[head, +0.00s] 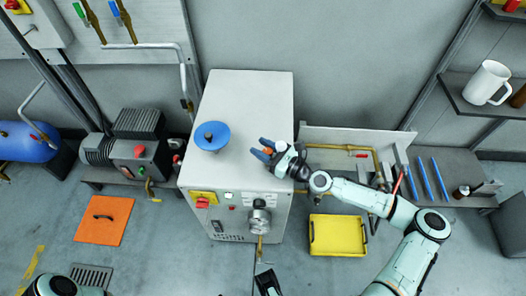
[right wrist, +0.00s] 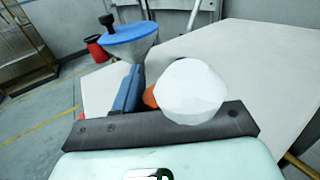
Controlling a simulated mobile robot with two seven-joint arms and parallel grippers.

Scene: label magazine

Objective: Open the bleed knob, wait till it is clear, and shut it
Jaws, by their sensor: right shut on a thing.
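My right gripper (head: 265,149) is over the right part of the light grey cabinet's top (head: 250,95). Its blue fingers are shut on a small orange knob (head: 268,151), which also shows in the right wrist view (right wrist: 150,97). A white faceted rounded piece (right wrist: 190,92) stands beside the orange knob and hides part of it and of the fingers. Whether the knob is turned open, and any fluid, cannot be made out. A dark gripper, seemingly my left one (head: 267,281), shows at the bottom edge, below the cabinet front; its jaws are unclear.
A blue-topped funnel (head: 212,136) stands on the cabinet's top left. The cabinet front carries a red switch (head: 202,203) and a round metal fitting (head: 259,217) above a brass pipe. A yellow tray (head: 338,217) lies right of it, an orange floor plate (head: 104,220) left.

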